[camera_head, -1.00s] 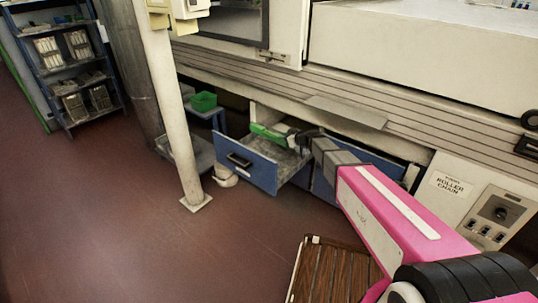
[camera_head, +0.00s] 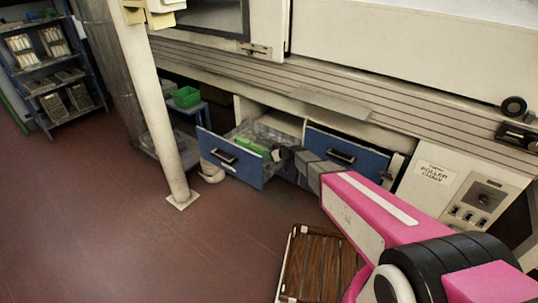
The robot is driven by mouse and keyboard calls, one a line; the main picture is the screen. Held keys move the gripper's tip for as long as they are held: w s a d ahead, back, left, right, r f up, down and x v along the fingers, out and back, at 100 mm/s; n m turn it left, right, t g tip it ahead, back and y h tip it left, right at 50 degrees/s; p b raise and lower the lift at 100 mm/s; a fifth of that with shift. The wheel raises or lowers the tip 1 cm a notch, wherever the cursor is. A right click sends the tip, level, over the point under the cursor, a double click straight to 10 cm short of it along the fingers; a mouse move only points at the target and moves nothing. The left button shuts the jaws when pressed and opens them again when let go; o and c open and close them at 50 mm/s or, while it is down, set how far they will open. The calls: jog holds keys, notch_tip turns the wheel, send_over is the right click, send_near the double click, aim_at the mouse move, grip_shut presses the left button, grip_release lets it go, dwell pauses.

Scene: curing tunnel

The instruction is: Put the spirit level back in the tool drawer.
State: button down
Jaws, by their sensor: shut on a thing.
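The green spirit level (camera_head: 252,146) shows low in the open tool drawer (camera_head: 222,168), behind its blue front. I cannot tell whether it touches the drawer floor. My gripper (camera_head: 275,154) reaches in from the right over the drawer's side and is shut on the right end of the level. The fingers are small and dark here, and they hide that end of the level. My pink and grey arm comes in from the lower right.
A shut blue drawer (camera_head: 345,155) is just right of the open one. A pale post (camera_head: 155,105) stands left of the open drawer. A green bin (camera_head: 186,96) sits on a blue stand behind. A wooden slatted pallet (camera_head: 318,265) lies on the floor in front.

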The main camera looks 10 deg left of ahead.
jog(key=shift+f, duration=0.55)
jog(key=shift+f, duration=0.6)
jog(key=c, duration=0.8)
grip_release()
jog(key=shift+o, duration=0.2)
jog(key=shift+r, duration=0.5)
jog(key=s+d+r+m+g+h, duration=0.1)
jog(key=s+d+r+m+h, duration=0.3)
jog(key=s+d, duration=0.4)
jog(key=s+d+r+m+g+h, duration=0.2)
jog(key=s+d, duration=0.6)
jog(key=d, duration=1.3)
jog(key=s+d+r+m+g+h, duration=0.2)
jog(key=s+d+r+m+h, duration=0.4)
jog(key=d, duration=0.9)
jog(key=s+r+m, duration=0.1)
jog(key=s, duration=0.1)
jog(key=shift+s+d+h, duration=0.25)
jog(key=shift+s+h, duration=0.05)
jog(key=shift+s, duration=0.1)
